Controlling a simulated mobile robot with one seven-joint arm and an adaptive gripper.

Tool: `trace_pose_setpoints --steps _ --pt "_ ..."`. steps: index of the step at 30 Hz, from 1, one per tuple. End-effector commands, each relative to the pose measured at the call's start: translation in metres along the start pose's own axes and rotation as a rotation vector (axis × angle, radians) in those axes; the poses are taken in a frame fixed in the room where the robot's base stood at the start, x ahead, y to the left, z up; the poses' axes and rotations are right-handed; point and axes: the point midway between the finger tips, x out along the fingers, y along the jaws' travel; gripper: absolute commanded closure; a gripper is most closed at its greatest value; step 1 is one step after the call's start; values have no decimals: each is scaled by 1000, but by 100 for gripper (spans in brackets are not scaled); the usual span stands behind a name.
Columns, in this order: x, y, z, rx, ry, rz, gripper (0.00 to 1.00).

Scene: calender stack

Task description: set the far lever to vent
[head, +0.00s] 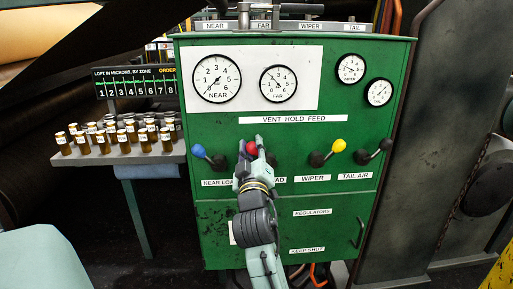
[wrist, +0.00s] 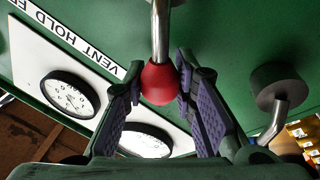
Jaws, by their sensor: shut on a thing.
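The far lever has a red knob (head: 252,148), second from the left in the row on the green cabinet. It sits below the left part of the "VENT HOLD FEED" strip (head: 295,119). My gripper (head: 254,146) reaches up from below and is shut on this knob. In the wrist view the red knob (wrist: 160,84) is between the purple finger pads of my gripper (wrist: 158,90), with its metal shaft (wrist: 161,30) running up out of the picture. My gripper hides part of the lever's label and most of its hub in the head view.
The blue-knobbed near lever (head: 199,150) is left of my gripper and leans up-left. The yellow-knobbed wiper lever (head: 339,145) and black-knobbed tail lever (head: 386,144) lean up-right. Dial gauges (head: 217,78) are above. A shelf (head: 110,158) of small jars stands at the left.

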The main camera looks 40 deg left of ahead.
Motion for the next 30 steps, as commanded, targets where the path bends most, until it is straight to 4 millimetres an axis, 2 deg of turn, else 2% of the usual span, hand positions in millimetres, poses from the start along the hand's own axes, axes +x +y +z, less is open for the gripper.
trace_pose_setpoints --steps 19,20,28,30 --pt "-1 -5 1 -47 7 -10 100" --pt "-1 -5 1 -47 7 -10 73" --pt "-1 -4 0 -46 8 -9 55" --pt "-1 -4 0 -46 8 -9 54"
